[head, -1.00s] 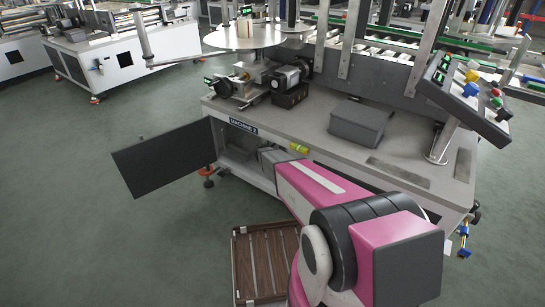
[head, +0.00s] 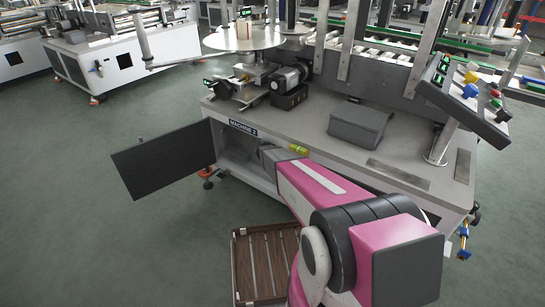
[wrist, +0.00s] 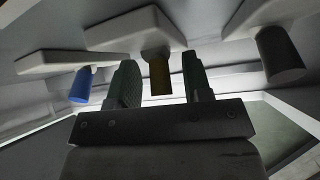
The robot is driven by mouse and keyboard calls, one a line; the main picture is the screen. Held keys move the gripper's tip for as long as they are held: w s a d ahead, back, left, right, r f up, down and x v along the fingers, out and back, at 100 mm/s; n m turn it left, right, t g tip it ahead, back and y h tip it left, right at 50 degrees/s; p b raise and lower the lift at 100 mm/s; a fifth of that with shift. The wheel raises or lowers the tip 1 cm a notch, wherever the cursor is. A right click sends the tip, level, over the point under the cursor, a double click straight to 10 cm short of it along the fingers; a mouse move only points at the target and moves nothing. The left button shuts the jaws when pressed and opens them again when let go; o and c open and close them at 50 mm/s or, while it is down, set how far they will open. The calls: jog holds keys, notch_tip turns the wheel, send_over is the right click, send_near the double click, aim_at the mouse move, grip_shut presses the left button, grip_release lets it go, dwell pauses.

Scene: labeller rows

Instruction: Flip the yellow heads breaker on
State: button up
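In the wrist view, the yellow breaker lever (wrist: 159,75) hangs down from a pale plate inside the cabinet. My gripper (wrist: 158,82) is open, with one dark green finger on each side of the yellow lever. Gaps show between the lever and both fingers. A blue lever (wrist: 81,86) is to the left of the fingers and a dark grey lever (wrist: 280,56) to the right, each on its own pale plate. In the head view, my pink arm reaches into the cabinet under the machine and the levers are hidden.
The cabinet door (head: 165,160) stands open to the left, under the MACHINE 2 label (head: 243,128). A wooden slatted crate (head: 268,265) is on the floor by my arm. A grey box (head: 359,124) and a button panel (head: 464,95) are on top of the machine.

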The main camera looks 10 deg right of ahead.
jog(key=shift+s, duration=0.1)
jog(key=shift+s+a+r, duration=0.2)
jog(key=shift+s+r, duration=0.1)
jog(key=shift+r, duration=0.1)
jog(key=s+a+r, duration=0.1)
jog(key=s+a, duration=0.6)
jog(key=s, duration=0.3)
jog(key=shift+s+a+r, duration=0.2)
jog(key=shift+s+a, duration=0.2)
jog(key=shift+w+d, duration=0.1)
